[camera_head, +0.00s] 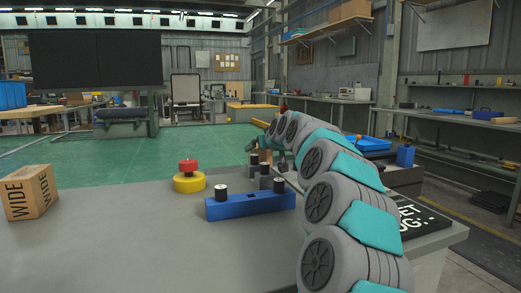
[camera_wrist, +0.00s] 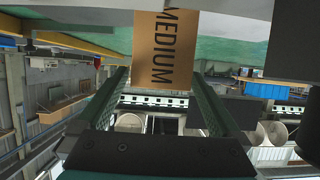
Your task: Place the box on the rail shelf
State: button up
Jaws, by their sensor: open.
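A brown cardboard box (camera_wrist: 166,50) marked MEDIUM shows at the top middle of the wrist view, beyond and between my fingertips. My gripper (camera_wrist: 160,77) is open, with one finger on each side and nothing held between them. I cannot tell whether a finger touches the box. In the head view my arm reaches forward and away, and hides most of what is at its far end. A second cardboard box (camera_head: 32,193), marked WIDE, stands at the left on the grey tabletop (camera_head: 120,240). I cannot tell which shelf is the rail shelf.
A red and yellow button (camera_head: 188,178) and a blue block (camera_head: 250,203) with black-topped pegs stand on the grey tabletop. A black sign (camera_head: 415,217) lies at its right, partly behind my arm. A wall shelf (camera_head: 465,118) runs along the right. The green floor (camera_head: 120,155) beyond is open.

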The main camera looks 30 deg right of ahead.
jog(key=v, duration=0.9)
jog(key=shift+s+r, duration=0.1)
jog(key=shift+s+a+r, duration=0.1)
jog(key=shift+s+a, duration=0.05)
jog(key=shift+s, duration=0.3)
